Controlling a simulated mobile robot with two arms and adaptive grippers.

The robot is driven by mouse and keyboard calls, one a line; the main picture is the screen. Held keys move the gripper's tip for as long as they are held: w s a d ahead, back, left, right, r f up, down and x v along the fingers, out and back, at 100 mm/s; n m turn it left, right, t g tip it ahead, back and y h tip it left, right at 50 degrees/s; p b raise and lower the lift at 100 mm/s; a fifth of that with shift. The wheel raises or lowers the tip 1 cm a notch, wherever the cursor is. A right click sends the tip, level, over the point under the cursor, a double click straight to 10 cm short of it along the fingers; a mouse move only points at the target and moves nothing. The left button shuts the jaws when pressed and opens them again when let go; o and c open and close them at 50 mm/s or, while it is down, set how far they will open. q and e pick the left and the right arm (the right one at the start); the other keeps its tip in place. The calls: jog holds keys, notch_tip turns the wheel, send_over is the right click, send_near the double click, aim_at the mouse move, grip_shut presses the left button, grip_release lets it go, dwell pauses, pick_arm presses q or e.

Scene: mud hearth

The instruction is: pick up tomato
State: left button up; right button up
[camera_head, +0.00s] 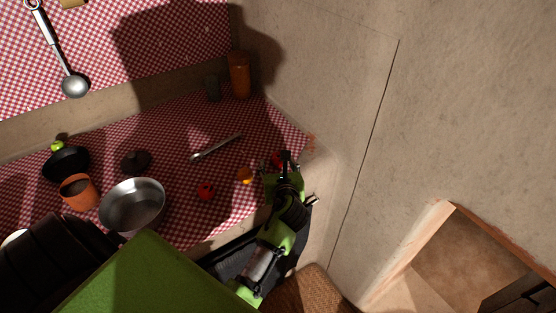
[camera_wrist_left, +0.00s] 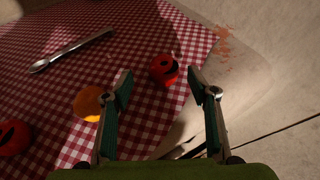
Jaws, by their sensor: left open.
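A red tomato (camera_wrist_left: 163,71) lies on the checked cloth near its right edge; in the head view it (camera_head: 277,158) is partly hidden by my left gripper (camera_head: 284,160). In the left wrist view my left gripper (camera_wrist_left: 160,85) is open, and the tomato shows between and just beyond its fingertips. I cannot tell whether it touches them. A second red tomato (camera_head: 205,191) lies farther left and shows at the left wrist view's edge (camera_wrist_left: 12,137). An orange round fruit (camera_wrist_left: 88,102) lies beside the left finger. My right gripper is not in view.
A metal spoon (camera_head: 216,148) lies behind the fruit on the checked cloth (camera_head: 225,205). A steel bowl (camera_head: 132,204), clay cup (camera_head: 78,192) and dark bowl (camera_head: 65,165) stand at left. An orange jar (camera_head: 239,75) stands in the back corner. A plaster wall (camera_head: 340,110) rises at right.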

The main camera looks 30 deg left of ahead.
aim_at(279, 162)
pick_arm(q)
jog(key=x, duration=0.5)
jog(key=shift+w+d+f, duration=0.15)
jog(key=shift+w+d, duration=0.05)
jog(key=shift+w, duration=0.05)
jog(key=c, duration=1.2)
